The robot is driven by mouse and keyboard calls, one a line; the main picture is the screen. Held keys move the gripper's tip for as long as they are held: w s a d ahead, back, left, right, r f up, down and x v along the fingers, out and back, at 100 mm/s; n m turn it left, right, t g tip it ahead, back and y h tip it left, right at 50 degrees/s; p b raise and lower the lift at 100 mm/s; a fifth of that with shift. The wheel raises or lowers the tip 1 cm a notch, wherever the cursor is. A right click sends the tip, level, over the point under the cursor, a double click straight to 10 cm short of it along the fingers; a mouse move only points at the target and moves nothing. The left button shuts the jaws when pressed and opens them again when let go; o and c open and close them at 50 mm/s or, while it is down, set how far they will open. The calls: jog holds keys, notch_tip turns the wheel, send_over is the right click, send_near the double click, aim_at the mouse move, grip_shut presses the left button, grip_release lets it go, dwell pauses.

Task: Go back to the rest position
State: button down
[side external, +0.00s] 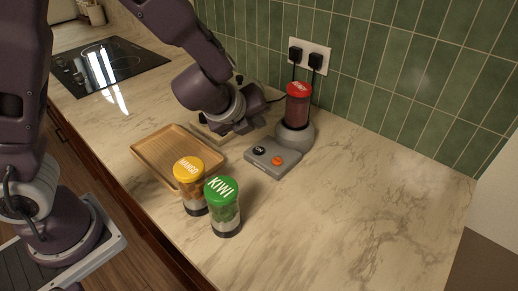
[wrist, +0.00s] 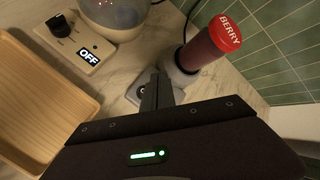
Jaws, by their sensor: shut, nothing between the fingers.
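My gripper (side external: 246,127) hangs above the counter, just left of and above the grey control box (side external: 273,158) with an orange knob. In the wrist view its fingers (wrist: 155,92) are together with nothing between them. They hide part of the control box there. The blender base (side external: 294,135) holds an upright cup with a red lid (side external: 299,92); the lid reads BERRY in the wrist view (wrist: 226,32). My gripper is apart from the cup.
A wooden tray (side external: 143,150) looks empty. Mango (side external: 190,185) and kiwi (side external: 223,207) cups stand in front of it. A knob box labelled OFF (wrist: 98,48) and a clear rounded vessel (wrist: 113,14) are near. A tiled wall (side external: 400,70) bounds the back; the right counter is clear.

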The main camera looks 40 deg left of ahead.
jog(key=s+a+r+n+g+y, duration=0.1)
jog(key=s+a+r+n, duration=0.4)
jog(key=s+n, duration=0.3)
jog(key=s+a+r+n+g+y, duration=0.1)
jog(key=s+a+r+n+g, duration=0.1)
jog(key=s+a+r+n, duration=0.45)
jog(key=s+d+n+h, duration=0.4)
jog(key=s+d+n, duration=0.4)
jog(key=s+n, duration=0.2)
jog(key=s, duration=0.2)
jog(key=shift+s+d, duration=0.15)
jog(key=shift+s, duration=0.15)
